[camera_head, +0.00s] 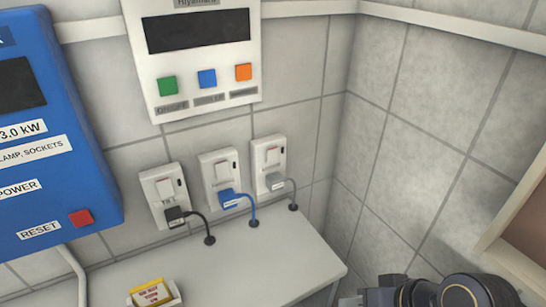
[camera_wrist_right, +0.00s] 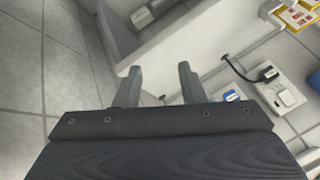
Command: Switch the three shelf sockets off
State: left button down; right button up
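Three white shelf sockets sit in a row on the tiled wall in the head view: the left one (camera_head: 158,186) with a black plug (camera_head: 177,216), the middle one (camera_head: 220,168) with a blue plug (camera_head: 230,198), the right one (camera_head: 270,153) with a grey plug (camera_head: 275,182). Each has a rocker switch above its plug; whether each is on or off I cannot tell. My right gripper (camera_wrist_right: 160,82) is open and empty, with its two fingers apart. In the head view it is at the bottom right, mostly cut off, away from the sockets. My left gripper is not in view.
A white shelf (camera_head: 245,272) runs below the sockets, with cables entering it and a yellow box (camera_head: 152,293) at its front. A blue power unit (camera_head: 45,130) hangs at left, a white control panel (camera_head: 200,60) above. A side wall (camera_head: 430,140) closes the right.

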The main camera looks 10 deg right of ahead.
jog(key=shift+c, duration=0.8)
jog(key=w+r+m+t+p, duration=0.1)
jog(key=w+r, duration=0.1)
jog(key=w, duration=0.1)
jog(key=w+a+r+m+t+p, duration=0.1)
jog(key=w+r+m, duration=0.1)
jog(key=w, duration=0.1)
jog(key=w+a+r+m+y+p, duration=0.1)
jog(key=w+r, duration=0.2)
jog(key=shift+w+a+m+t, duration=0.2)
jog(key=shift+m+t, duration=0.1)
jog(key=shift+t, duration=0.1)
grip_shut()
jog(key=w+r+m+t+p, duration=0.1)
jog(key=w+r+m+t, duration=0.1)
jog(key=w, duration=0.4)
jog(key=w+a+r+m+t+p, duration=0.1)
jog(key=w+r+m+t, duration=0.1)
jog(key=w+r+m, duration=0.2)
jog(key=shift+w+a+r+m+h+p, duration=0.2)
jog(key=shift+w+m+h+p, duration=0.2)
jog(key=shift+w+m, duration=0.7)
